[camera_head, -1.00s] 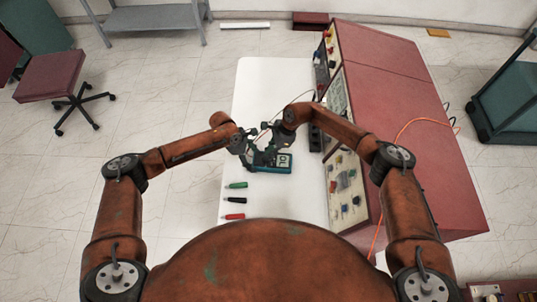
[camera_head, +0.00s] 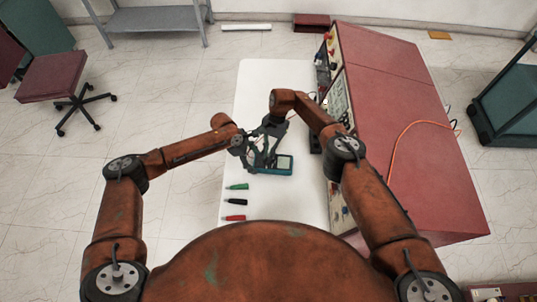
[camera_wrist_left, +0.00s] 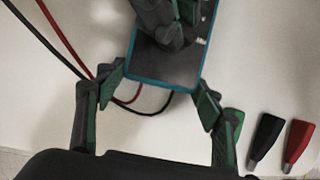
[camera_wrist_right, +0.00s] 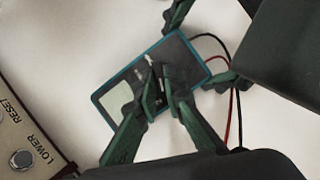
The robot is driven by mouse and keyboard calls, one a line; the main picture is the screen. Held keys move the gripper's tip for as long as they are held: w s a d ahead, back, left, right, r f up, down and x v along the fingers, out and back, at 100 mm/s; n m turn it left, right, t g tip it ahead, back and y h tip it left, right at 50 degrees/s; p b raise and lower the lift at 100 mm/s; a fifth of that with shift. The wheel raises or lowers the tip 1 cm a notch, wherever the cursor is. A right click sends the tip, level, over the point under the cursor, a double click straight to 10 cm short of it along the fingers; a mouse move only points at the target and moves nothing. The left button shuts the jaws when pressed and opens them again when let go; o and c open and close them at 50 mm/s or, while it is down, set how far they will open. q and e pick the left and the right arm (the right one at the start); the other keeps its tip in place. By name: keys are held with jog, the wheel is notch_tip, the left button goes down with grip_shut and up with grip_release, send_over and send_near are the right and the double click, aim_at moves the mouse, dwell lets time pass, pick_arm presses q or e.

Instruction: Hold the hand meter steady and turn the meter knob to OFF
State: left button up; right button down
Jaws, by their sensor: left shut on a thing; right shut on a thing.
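The teal-edged hand meter (camera_head: 285,163) lies on the white table. My left gripper (camera_wrist_left: 158,88) is shut across one end of the meter, a finger on each side; its fingers also show in the right wrist view (camera_wrist_right: 203,48). My right gripper (camera_wrist_right: 162,88) comes down over the meter's face, its fingers closed together on the meter knob. The knob is mostly hidden between the fingers, so its setting cannot be read. The meter's pale screen (camera_wrist_right: 117,101) is uncovered.
Green (camera_head: 237,187), black (camera_head: 236,202) and red (camera_head: 234,218) probes lie on the white table (camera_head: 255,85) near its front. Red and black leads (camera_wrist_right: 233,105) run from the meter's end. A red console (camera_head: 400,110) stands close on the right.

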jog(key=shift+w+n, duration=0.1)
jog(key=shift+n, duration=0.4)
jog(key=shift+h, duration=0.3)
jog(key=c, duration=2)
grip_release()
jog(key=shift+v, duration=3.7)
